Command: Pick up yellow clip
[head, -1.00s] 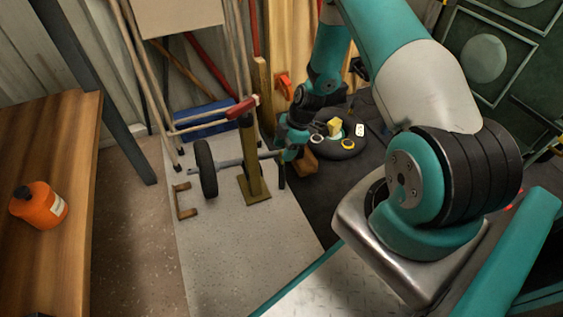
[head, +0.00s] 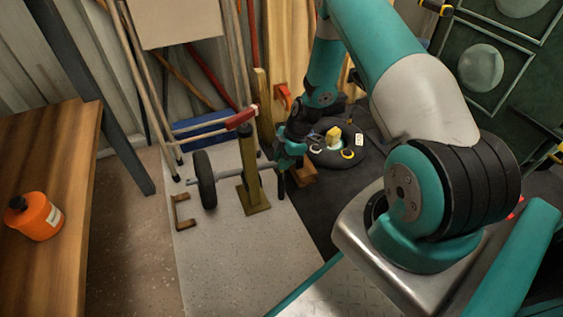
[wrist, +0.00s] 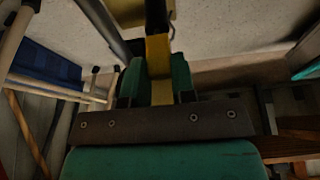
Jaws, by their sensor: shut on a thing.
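The yellow clip (wrist: 158,58) shows in the wrist view as a narrow yellow piece standing between the two green fingers. My gripper (wrist: 158,82) is shut on it. A dark bar rises above the clip at the top of that view. In the head view my gripper (head: 283,160) is low, beside the right end of the grey axle, just right of the olive post (head: 252,180). The clip cannot be made out there; the gripper and arm hide that spot.
A black wheel (head: 205,180) is on the axle's left end. A round black tyre (head: 325,158) bearing a yellow block (head: 334,134) and small rings lies right of my gripper. A wooden bench (head: 85,140) with an orange bottle (head: 40,217) stands left. Grey floor (head: 225,250) in front is clear.

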